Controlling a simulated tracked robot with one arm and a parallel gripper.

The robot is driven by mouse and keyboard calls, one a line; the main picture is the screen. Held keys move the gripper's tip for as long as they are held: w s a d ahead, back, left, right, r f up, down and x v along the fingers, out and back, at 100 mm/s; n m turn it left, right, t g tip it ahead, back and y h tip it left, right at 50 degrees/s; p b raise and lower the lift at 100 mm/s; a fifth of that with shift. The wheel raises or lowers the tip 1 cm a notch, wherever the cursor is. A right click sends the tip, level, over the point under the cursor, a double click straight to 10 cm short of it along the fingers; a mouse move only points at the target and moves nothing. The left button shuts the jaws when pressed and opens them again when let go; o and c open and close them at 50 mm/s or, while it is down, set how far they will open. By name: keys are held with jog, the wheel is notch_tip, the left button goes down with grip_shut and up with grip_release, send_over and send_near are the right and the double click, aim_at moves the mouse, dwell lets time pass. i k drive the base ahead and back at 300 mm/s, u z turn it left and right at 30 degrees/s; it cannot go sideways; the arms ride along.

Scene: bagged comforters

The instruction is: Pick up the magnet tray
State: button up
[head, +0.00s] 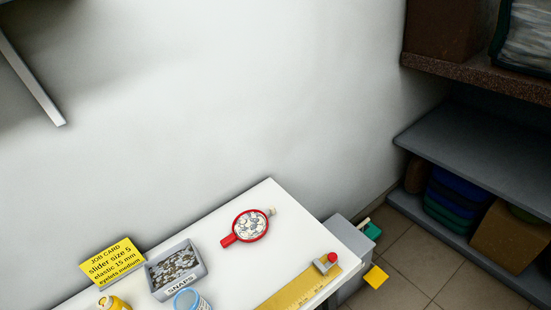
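A round red-rimmed dish (250,226) with a short red handle lies on the white table (310,240), near its back right corner. It holds small pale and metallic pieces. It looks like the magnet tray, though no label on it is readable. A small whitish piece (271,211) touches or sits just beside its right rim. My gripper does not show in this view, so its opening and its distance from the dish cannot be seen.
Left of the dish are a grey SNAPS bin (203,268), a blue-rimmed jar (188,299), a yellow container (114,303) and a yellow job card (112,262). A yellow ruler (298,290) lies at front right. Shelves (480,150) stand at right. Bare tabletop lies right of the dish.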

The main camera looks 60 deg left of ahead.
aim_at(250, 226)
jog(key=i, duration=1.25)
jog(key=u, duration=2.2)
